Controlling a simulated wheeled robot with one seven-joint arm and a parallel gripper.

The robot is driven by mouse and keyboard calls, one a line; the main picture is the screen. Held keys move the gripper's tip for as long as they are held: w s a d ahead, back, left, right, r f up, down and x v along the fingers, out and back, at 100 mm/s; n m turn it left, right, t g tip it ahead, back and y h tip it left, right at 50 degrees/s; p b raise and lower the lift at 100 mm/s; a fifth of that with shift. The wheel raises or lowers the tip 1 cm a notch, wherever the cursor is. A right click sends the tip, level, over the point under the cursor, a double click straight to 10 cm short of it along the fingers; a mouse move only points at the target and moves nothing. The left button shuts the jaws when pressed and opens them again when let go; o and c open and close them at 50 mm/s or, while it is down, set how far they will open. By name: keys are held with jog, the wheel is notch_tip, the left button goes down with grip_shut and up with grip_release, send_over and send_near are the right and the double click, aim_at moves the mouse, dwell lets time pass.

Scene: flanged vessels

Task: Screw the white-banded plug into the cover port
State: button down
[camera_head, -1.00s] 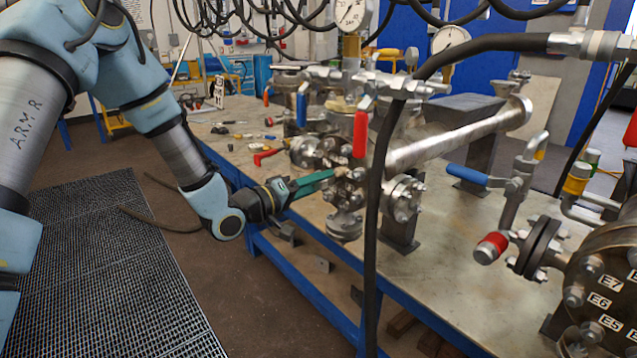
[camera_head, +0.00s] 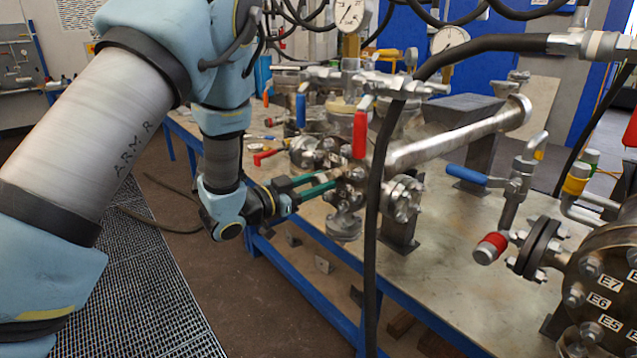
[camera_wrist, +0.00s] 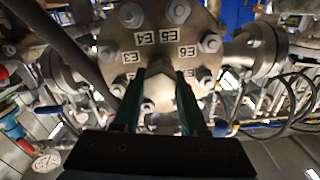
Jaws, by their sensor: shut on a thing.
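My gripper (camera_head: 326,181) has two long green fingers, reaching right to the flanged vessel at the bench's near edge. In the wrist view, my gripper (camera_wrist: 160,75) points at the vessel's round bolted cover (camera_wrist: 160,42), which carries white number tags. The fingers are shut on a pale metal piece, taken as the plug (camera_wrist: 158,90), in front of the cover's middle. Its white band cannot be made out. The cover port is hidden behind the plug and fingertips, so how deep the plug sits cannot be told.
A red-handled valve (camera_head: 360,135) stands above the vessel, and a thick black hose (camera_head: 374,220) hangs in front. The blue-edged bench (camera_head: 440,275) has bare top in front.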

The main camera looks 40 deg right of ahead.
jog(key=shift+c, duration=1.8)
grip_release()
jog(key=shift+a+f+b, duration=0.15)
jog(key=shift+a+b, duration=0.15)
jog(key=shift+a, duration=0.2)
jog(key=a+b, duration=0.4)
jog(key=a, duration=0.5)
jog(key=shift+w+a, duration=0.3)
jog(key=shift+a, duration=0.1)
jog(key=shift+c, duration=0.4)
jog(key=shift+d, duration=0.1)
